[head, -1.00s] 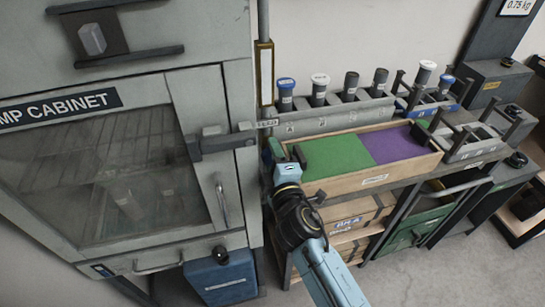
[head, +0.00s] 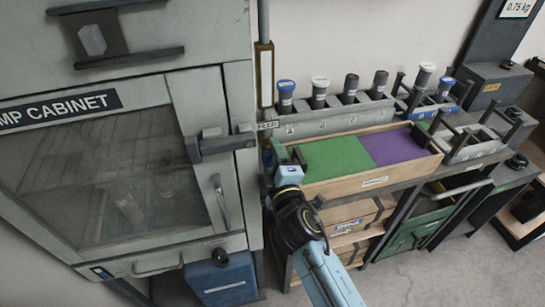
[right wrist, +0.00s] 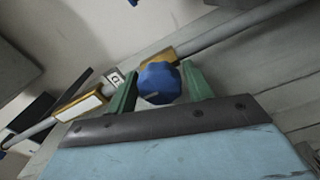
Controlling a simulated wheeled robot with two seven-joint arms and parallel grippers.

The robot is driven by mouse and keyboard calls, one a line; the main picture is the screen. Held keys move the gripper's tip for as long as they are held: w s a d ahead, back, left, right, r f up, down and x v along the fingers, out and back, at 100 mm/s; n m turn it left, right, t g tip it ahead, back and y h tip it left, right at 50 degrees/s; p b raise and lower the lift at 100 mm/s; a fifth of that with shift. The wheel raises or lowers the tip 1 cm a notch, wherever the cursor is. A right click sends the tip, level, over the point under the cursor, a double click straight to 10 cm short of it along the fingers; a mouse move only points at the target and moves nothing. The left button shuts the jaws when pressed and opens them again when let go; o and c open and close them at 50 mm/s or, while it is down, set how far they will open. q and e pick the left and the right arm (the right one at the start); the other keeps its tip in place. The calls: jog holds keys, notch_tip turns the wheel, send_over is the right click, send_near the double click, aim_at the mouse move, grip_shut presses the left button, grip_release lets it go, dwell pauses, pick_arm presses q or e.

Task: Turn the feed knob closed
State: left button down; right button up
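The feed knob (right wrist: 160,84) is blue and faceted, with a pale mark on its face, and shows in the right wrist view. It lies between the two green fingers of my right gripper (head: 283,158), with a narrow gap seeming to show on each side. I see no clear contact. In the head view the gripper is just right of the cabinet's edge, beside a small feed label (head: 267,126). The knob itself is hidden in that view. My left gripper is not in view.
The lamp cabinet (head: 233,85) with its projecting latch stands close to the left. A vertical pipe with a yellow-framed part (head: 264,75) runs beside it. A wooden tray (head: 375,182) with green and purple sections and a rack of capped bottles (head: 340,117) stand right of the gripper.

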jog(key=v, duration=1.3)
jog(key=shift+s, duration=0.2)
jog(key=s+d+f+m+g+h, duration=0.1)
jog(key=s+d+f+m+g, duration=0.15)
jog(key=f, duration=0.85)
jog(key=s+d+f+m+g, duration=0.2)
jog(key=s+f+g, duration=0.1)
jog(key=f, duration=0.7)
jog(key=s+d+f+m+g+h, duration=0.1)
jog(key=s+d+f+m+g, duration=0.15)
jog(key=f, duration=0.85)
jog(key=s+d+f+m+g+h, duration=0.1)
jog(key=s+d+f+m+g, duration=0.1)
jog(key=s+d+f, duration=0.3)
jog(key=s+d+f+m+g, duration=0.3)
jog(key=s+f, duration=0.4)
jog(key=s, duration=0.6)
jog(key=s+d+f+m+g+h, duration=0.1)
jog(key=s+d+f+m+g, duration=0.2)
jog(key=s+d+f, duration=0.3)
jog(key=s, duration=0.3)
jog(key=shift+d+h, duration=0.3)
jog(key=shift+c, duration=0.2)
